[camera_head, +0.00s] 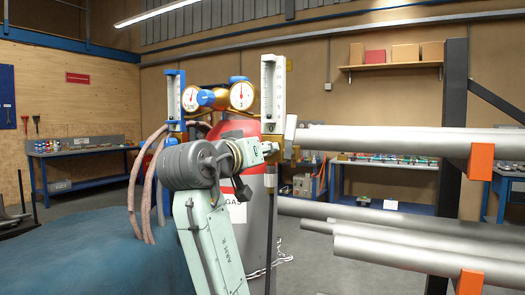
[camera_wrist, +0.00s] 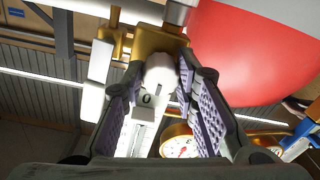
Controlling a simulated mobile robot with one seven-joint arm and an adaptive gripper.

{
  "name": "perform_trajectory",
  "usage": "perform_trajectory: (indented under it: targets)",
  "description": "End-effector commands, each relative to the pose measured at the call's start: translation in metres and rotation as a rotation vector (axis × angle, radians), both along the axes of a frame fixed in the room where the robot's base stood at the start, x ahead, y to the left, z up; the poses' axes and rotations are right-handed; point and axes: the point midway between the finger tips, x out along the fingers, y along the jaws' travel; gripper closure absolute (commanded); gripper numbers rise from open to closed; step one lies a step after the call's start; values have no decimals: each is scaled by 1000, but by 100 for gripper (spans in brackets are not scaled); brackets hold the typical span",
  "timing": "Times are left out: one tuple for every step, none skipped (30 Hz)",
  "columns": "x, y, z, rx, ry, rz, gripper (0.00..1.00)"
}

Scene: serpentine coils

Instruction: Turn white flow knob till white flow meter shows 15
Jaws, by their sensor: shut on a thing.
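The white flow meter (camera_head: 273,88) stands upright on the right side of the brass regulator in the head view, with a clear scaled tube. Its tube and white body (camera_wrist: 143,128) also show in the wrist view, below the knob. The white flow knob (camera_wrist: 160,72) sits between the purple-padded fingers of my gripper (camera_wrist: 167,78), which is shut on it. A dark mark shows on the knob's face. The meter's reading is too small to tell. In the head view my arm hides the knob and most of the gripper.
A blue flow meter (camera_head: 174,98) and two round gauges (camera_head: 242,95) sit left of the white meter, above a red gas cylinder (camera_head: 236,128). Pinkish hoses hang at left.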

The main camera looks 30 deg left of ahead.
Motion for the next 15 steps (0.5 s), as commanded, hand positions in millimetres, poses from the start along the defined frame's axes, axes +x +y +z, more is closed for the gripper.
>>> perform_trajectory:
  targets:
    - [0, 0, 0, 0, 0, 0, 100]
    - [0, 0, 0, 0, 0, 0, 100]
    - [0, 0, 0, 1, 0, 0, 100]
    - [0, 0, 0, 3, 0, 0, 100]
    - [0, 0, 0, 5, -1, 0, 100]
    - [0, 0, 0, 10, 0, 0, 100]
    - [0, 0, 0, 15, 0, 0, 100]
    - [0, 0, 0, 21, 1, 0, 100]
    - [0, 0, 0, 32, 1, 0, 100]
    - [0, 0, 0, 43, 1, 1, 100]
    - [-1, 0, 0, 55, 2, 1, 100]
    - [-1, 1, 0, 73, 3, 2, 100]
    - [-1, 1, 0, 90, 4, 2, 100]
    - [-1, 1, 0, 107, 5, 3, 100]
    - [-1, 1, 0, 134, 7, 3, 100]
